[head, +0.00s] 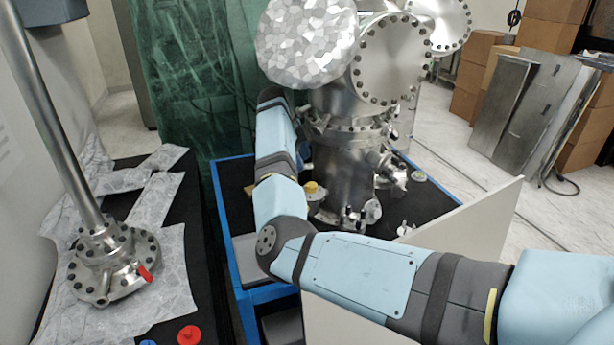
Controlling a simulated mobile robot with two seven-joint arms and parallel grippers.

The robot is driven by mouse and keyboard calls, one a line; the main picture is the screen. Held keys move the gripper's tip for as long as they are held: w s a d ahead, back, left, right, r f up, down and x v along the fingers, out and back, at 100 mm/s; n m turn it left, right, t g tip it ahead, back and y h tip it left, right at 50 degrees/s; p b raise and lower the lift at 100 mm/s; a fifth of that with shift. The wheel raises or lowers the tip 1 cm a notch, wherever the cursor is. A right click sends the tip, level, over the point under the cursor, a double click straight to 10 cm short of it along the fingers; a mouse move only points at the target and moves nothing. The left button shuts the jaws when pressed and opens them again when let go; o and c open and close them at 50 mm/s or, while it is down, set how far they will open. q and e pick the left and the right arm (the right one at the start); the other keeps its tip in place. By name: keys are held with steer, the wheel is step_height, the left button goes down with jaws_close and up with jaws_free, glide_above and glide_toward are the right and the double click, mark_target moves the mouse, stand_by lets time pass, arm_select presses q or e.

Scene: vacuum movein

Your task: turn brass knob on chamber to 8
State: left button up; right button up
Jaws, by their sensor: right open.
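The steel vacuum chamber (345,183) stands upright on a dark bench top with a blue frame. A small yellow, brass-like knob (311,187) shows at its lower left side, just right of my right forearm. I cannot read any number or mark on it. My right arm comes in from the right, bends at the elbow and reaches up along the chamber's left side. My right gripper (288,94) is at its upper end, open, below the faceted silver flange and above the knob. Its fingers are mostly hidden. My left gripper is not in view.
A pale panel (467,222) stands at the bench's right front, behind my arm. On the left, a steel pole with a flanged base (115,262) stands on crumpled sheeting, near a red knob (189,335). Cardboard boxes (553,37) and metal panels (540,108) stand at the back right.

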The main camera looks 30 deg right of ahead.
steer(key=v, duration=0.5)
steer(key=shift+w+a+r, duration=0.1)
steer(key=shift+r, duration=0.3)
